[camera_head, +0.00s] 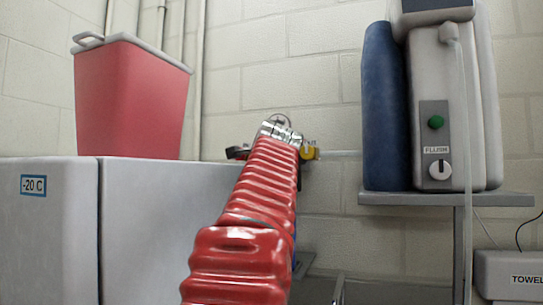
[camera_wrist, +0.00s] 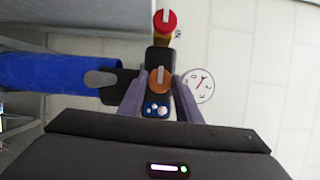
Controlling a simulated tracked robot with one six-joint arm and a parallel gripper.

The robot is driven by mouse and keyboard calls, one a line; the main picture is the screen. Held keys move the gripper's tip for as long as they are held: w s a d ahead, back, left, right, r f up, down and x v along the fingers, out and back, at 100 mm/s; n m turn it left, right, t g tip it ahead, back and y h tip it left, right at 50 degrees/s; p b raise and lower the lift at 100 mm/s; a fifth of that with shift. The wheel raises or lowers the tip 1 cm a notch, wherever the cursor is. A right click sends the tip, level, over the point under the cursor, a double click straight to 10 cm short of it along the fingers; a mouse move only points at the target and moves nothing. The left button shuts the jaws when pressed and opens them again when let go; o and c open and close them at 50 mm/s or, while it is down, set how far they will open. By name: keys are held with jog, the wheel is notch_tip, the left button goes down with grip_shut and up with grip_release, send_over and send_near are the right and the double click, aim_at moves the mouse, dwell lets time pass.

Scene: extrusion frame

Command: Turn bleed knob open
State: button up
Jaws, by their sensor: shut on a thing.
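In the wrist view, my gripper (camera_wrist: 160,84) has its two grey fingers on either side of a round orange-brown knob (camera_wrist: 160,79) with a pale pointer bar, and is shut on it. The knob sits on a dark block; no label is readable to confirm it as the bleed knob. A red knob (camera_wrist: 165,20) with a pale bar on a brass-coloured fitting lies beyond the fingertips. A round gauge (camera_wrist: 200,86) with a red needle is right of the fingers. In the head view, my red sleeved arm hides the gripper and most of the fittings; a yellow fitting (camera_head: 309,151) shows to the right.
A blue cylinder (camera_wrist: 42,73) lies left of the fingers in the wrist view. In the head view, a grey cabinet (camera_head: 50,235) carries a red bin (camera_head: 130,98) at left. A white machine (camera_head: 460,100) and blue cylinder (camera_head: 384,110) stand on a shelf (camera_head: 450,199) at right.

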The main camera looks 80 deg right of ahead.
jog(key=shift+n, duration=0.3)
jog(key=o, duration=1)
jog(key=v, duration=1.3)
jog(key=shift+s+a, duration=0.1)
jog(key=shift+a, duration=0.3)
